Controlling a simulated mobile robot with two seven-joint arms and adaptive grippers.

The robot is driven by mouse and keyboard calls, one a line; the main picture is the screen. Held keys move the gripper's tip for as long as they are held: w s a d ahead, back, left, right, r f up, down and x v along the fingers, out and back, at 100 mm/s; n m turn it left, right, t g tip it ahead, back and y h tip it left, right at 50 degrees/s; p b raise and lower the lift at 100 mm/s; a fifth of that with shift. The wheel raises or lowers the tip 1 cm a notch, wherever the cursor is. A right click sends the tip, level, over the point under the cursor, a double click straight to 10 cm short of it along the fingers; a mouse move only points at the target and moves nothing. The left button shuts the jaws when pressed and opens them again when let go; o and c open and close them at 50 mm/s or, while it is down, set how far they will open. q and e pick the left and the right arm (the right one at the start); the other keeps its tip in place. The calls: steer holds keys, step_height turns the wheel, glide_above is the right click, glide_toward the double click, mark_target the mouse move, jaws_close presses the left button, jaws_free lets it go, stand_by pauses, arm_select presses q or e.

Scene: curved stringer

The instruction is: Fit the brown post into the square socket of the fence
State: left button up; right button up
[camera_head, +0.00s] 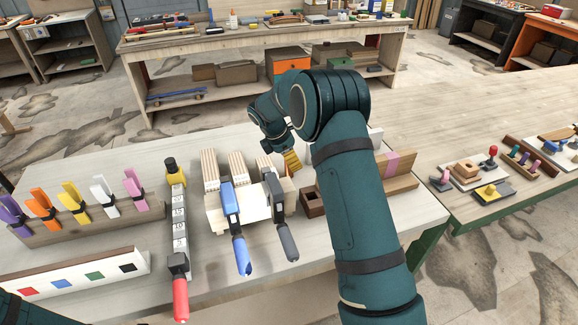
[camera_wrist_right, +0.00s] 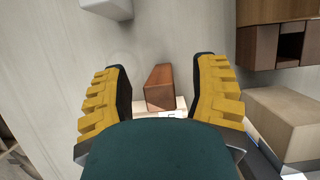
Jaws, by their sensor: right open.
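The brown post (camera_wrist_right: 160,86) shows in the right wrist view as a reddish-brown block between my right gripper's two yellow fingers, with a gap on each side. Its lower end is over a pale surface and partly hidden by the gripper body. My right gripper (camera_wrist_right: 160,70) is open around it and holds nothing. A dark brown square socket (camera_head: 313,202) sits just right of the clamps; a brown part with a dark opening (camera_wrist_right: 290,46) also shows in the wrist view. My left gripper is out of view.
Blue and grey clamps (camera_head: 232,205) hold pale wood strips left of the socket. A brown board with a pink band (camera_head: 400,172) lies behind my right arm. Coloured clips (camera_head: 75,203) on a rail and a red-handled bar clamp (camera_head: 178,240) stand further left.

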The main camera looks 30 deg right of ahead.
jaws_close()
stand_by(0.3)
